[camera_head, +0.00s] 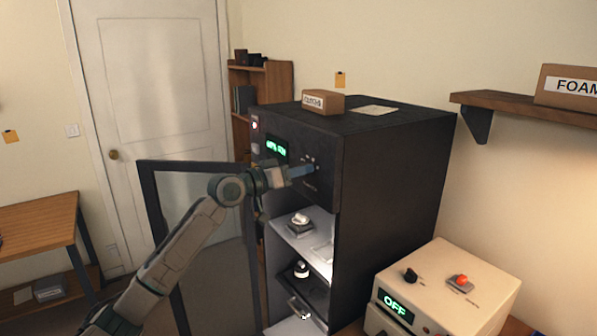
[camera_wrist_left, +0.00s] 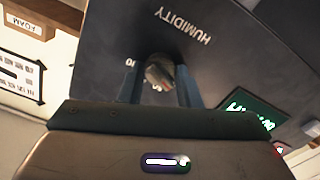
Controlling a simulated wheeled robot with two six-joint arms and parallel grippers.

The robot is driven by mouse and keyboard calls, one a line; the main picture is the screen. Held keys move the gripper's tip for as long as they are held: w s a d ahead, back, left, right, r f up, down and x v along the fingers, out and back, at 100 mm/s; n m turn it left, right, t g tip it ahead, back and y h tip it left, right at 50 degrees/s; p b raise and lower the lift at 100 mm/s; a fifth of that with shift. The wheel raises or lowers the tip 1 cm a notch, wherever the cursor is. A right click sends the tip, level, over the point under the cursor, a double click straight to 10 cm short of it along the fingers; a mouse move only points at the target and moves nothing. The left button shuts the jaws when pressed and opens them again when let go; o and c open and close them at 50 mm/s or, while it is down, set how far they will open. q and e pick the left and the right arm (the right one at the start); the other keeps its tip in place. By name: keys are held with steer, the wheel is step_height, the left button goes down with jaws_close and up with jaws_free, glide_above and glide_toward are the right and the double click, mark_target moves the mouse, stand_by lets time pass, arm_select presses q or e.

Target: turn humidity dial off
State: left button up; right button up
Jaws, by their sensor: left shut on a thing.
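The black cabinet (camera_head: 400,160) has a dark front panel with a green display (camera_head: 276,148), its text too small to read surely. In the left wrist view the word HUMIDITY is on the panel (camera_wrist_left: 110,50), upside down, beside a small dial (camera_wrist_left: 160,74). My left gripper (camera_head: 310,169) reaches the panel from the left. In the left wrist view its two blue fingers (camera_wrist_left: 160,82) stand on either side of the dial and are shut on it. The gripper hides the dial in the head view. My right gripper is not in view.
The cabinet's glass door (camera_head: 150,200) stands open to the left, behind my left arm. Lit shelves (camera_head: 318,250) below the panel hold lens parts. A cream box with an OFF display (camera_head: 430,316) stands at right. A small carton (camera_head: 323,102) sits on top of the cabinet.

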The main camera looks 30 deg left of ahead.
arm_select(q)
steer(key=shift+r, duration=0.1)
steer(key=o, duration=0.9)
steer(key=shift+o, duration=0.3)
steer(key=b+v, duration=1)
steer(key=b, duration=0.4)
steer(key=shift+s+a, duration=0.15)
steer(key=shift+s, duration=0.2)
